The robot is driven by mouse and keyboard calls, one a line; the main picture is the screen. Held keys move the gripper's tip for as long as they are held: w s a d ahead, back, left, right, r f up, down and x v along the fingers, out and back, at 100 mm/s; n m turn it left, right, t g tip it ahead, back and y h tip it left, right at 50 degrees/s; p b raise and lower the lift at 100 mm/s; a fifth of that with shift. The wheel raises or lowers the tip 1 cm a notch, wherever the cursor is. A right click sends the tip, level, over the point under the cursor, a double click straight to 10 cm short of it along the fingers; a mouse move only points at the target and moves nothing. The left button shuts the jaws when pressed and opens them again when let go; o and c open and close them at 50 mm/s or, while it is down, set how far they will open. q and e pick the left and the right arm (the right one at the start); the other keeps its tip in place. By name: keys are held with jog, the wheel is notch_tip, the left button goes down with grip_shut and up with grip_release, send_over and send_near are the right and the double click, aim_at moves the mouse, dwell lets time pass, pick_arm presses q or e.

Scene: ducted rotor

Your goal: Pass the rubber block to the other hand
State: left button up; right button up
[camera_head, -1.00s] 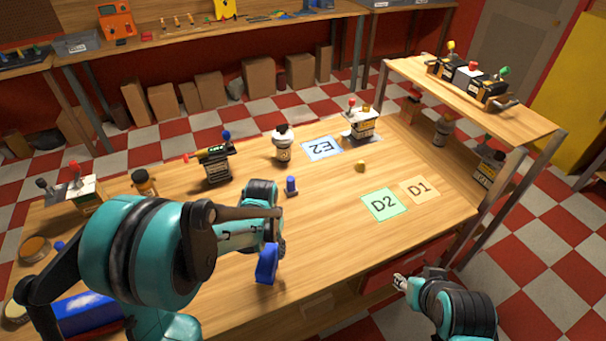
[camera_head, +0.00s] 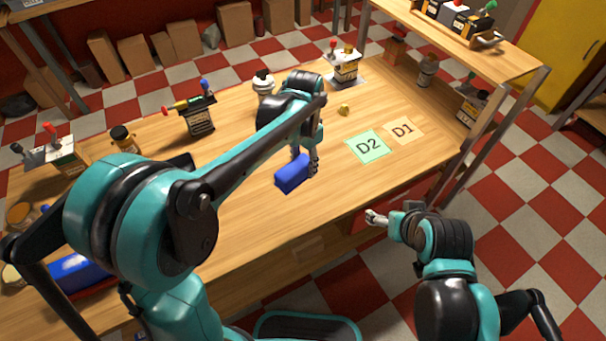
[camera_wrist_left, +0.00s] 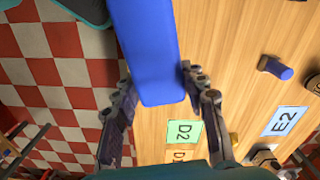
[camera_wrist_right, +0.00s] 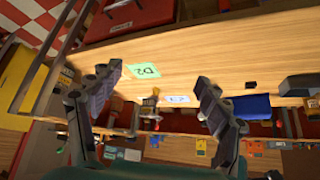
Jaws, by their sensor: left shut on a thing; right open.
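The rubber block, a blue bar (camera_head: 291,174), is held by my left gripper (camera_head: 312,165) above the front part of the wooden table. In the left wrist view the block (camera_wrist_left: 148,50) sits between the two fingers and reaches up past the picture's top edge. In the right wrist view the block (camera_wrist_right: 249,106) shows beyond the right finger, apart from it. My right gripper (camera_head: 375,217) is off the table's front edge, to the right of the block. In its wrist view the fingers (camera_wrist_right: 159,77) are wide apart with nothing between them.
The table (camera_head: 245,215) is clear in its front middle. A green D2 card (camera_head: 367,146) and a tan D1 card (camera_head: 404,130) lie at the right. A small yellow piece (camera_head: 343,109) lies behind them. A raised shelf (camera_head: 470,38) stands at the right edge.

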jog(key=shift+o, duration=1.2)
jog(key=w+a+f+n+y, duration=0.1)
jog(key=w+a+n+y, duration=0.3)
jog(key=a, duration=0.6)
jog(key=shift+w+n+y, duration=0.15)
jog(key=shift+n+y, duration=0.45)
jog(key=shift+n, duration=0.1)
jog(key=n+t+y, duration=0.1)
jog(key=n+y, duration=0.4)
send_near(297, 173)
jog(key=x, duration=1.2)
jog(key=shift+w+a+f, duration=0.1)
jog(key=shift+w, duration=0.1)
jog(key=c, duration=0.8)
jog(key=o, duration=0.8)
jog(key=shift+s, duration=0.1)
